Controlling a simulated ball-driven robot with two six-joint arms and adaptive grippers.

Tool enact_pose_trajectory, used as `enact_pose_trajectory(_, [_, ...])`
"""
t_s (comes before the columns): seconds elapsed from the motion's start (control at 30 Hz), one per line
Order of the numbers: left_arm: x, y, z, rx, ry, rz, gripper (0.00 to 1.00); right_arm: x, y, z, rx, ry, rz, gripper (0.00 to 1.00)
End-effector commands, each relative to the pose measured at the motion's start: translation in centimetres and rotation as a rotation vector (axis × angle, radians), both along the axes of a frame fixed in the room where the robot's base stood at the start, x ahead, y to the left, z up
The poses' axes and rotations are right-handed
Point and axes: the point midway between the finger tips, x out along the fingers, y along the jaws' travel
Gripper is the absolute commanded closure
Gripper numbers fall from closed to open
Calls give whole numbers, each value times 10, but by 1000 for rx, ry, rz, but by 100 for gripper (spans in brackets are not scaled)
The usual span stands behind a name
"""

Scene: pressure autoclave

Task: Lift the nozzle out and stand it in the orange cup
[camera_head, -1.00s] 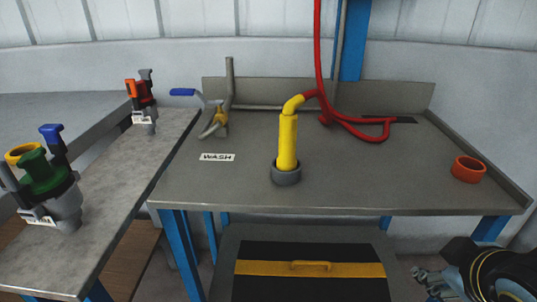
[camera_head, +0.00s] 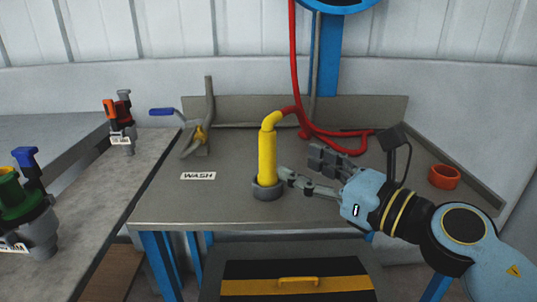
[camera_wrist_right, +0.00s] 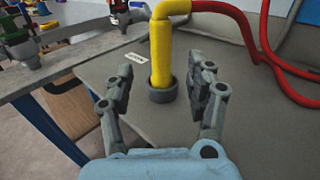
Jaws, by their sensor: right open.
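The yellow nozzle (camera_head: 267,156) stands upright in a grey round holder (camera_head: 268,190) on the grey table, with a red hose running from its bent top. The orange cup (camera_head: 444,176) sits empty-looking at the right side of the table. My right gripper (camera_head: 298,174) is open just right of the nozzle, low over the table. In the right wrist view the nozzle (camera_wrist_right: 161,55) and holder (camera_wrist_right: 162,90) show beyond and between the spread fingers (camera_wrist_right: 160,92). No contact is visible. My left gripper is not in view.
The red hose (camera_head: 295,70) hangs from above and loops on the table behind the nozzle. A WASH label (camera_head: 198,176) lies left of it. A pipe with a blue-handled valve (camera_head: 162,112) stands at the back left. Tools in holders (camera_head: 40,220) stand on the left bench.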

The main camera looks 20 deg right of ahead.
Motion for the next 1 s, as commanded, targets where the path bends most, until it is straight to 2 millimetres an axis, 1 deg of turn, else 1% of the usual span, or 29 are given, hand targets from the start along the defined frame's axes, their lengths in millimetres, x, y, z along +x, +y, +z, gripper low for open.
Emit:
enact_pose_trajectory(0.03, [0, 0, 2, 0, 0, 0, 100, 10, 4, 3, 6, -4, -2, 44])
enact_pose_trajectory(0.1, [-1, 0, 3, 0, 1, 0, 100, 20, 10, 3, 8, -3, -2, 44])
enact_pose_trajectory(0.2, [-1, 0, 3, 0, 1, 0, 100, 32, 16, 2, 8, -1, -2, 44])
enact_pose_trajectory(0.37, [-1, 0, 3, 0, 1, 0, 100, 43, 21, 1, 9, 0, -2, 44])
enact_pose_trajectory(0.63, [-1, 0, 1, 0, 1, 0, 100, 80, 37, 1, 11, 0, -3, 44])
enact_pose_trajectory(0.73, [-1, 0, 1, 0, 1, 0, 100, 85, 40, 0, 11, 1, -3, 44])
enact_pose_trajectory(0.93, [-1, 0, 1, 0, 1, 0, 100, 85, 40, 0, 9, 1, -3, 44])
enact_pose_trajectory(0.97, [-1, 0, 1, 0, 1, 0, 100, 85, 40, 0, 9, 1, -3, 47])
enact_pose_trajectory(1.0, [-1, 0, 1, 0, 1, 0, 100, 85, 40, 0, 9, 1, -4, 52])
